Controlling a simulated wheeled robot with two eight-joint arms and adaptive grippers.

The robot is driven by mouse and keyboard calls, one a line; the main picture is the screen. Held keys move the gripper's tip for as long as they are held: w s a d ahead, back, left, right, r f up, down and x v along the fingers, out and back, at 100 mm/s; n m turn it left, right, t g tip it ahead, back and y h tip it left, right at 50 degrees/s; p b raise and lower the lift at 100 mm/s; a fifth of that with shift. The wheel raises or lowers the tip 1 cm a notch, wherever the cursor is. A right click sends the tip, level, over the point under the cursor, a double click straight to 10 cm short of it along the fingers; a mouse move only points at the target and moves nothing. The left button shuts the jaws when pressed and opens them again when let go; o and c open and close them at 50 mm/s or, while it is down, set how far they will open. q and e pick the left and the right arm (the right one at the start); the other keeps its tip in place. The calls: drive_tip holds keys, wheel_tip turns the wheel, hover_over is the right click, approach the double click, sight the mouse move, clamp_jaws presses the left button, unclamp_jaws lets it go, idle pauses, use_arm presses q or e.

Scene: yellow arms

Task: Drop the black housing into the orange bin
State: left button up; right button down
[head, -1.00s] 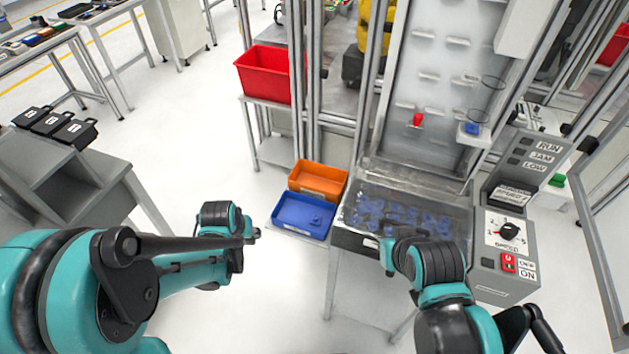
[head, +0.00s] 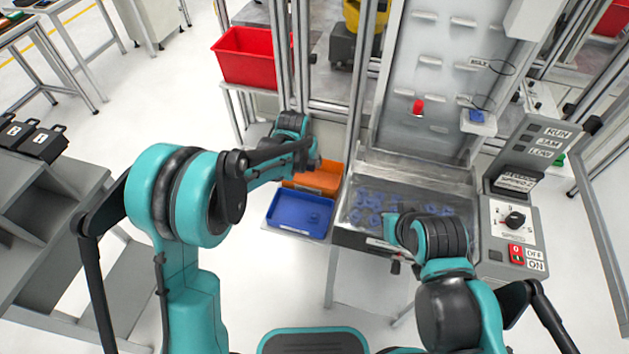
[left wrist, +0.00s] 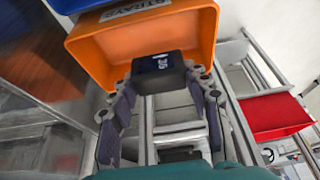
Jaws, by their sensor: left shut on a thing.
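The black housing (left wrist: 162,74), a dark block with a white-marked label, is between the fingers of my left gripper (left wrist: 166,90) in the left wrist view. The gripper is shut on it. The orange bin (left wrist: 145,40), labelled on its rim, fills the area just behind the housing there. In the head view my left gripper (head: 308,158) is above the back of the orange bin (head: 322,180) and covers part of it. The housing cannot be made out in the head view. My right gripper (head: 396,256) is by the machine tray's front edge; its fingers are too unclear to judge.
A blue bin (head: 300,213) sits directly in front of the orange one. The machine tray (head: 352,232) with several blue parts stands to the right. A red bin (head: 246,58) is behind left. Other black housings (head: 42,144) stand on a grey shelf at far left.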

use_arm(q)
wheel_tip(320, 180, down, 3)
drive_tip(key=shift+f+b, duration=0.2)
drive_tip(key=shift+b, duration=0.65)
drive_tip(key=shift+r, duration=0.1)
drive_tip(key=o, duration=1.1)
drive_tip(key=shift+c, duration=0.2)
drive_tip(key=shift+r, duration=0.1)
drive_tip(key=v, duration=1.1)
drive_tip(key=shift+s+r, duration=0.25)
drive_tip(key=shift+r, duration=0.1)
drive_tip(key=shift+a, duration=0.15)
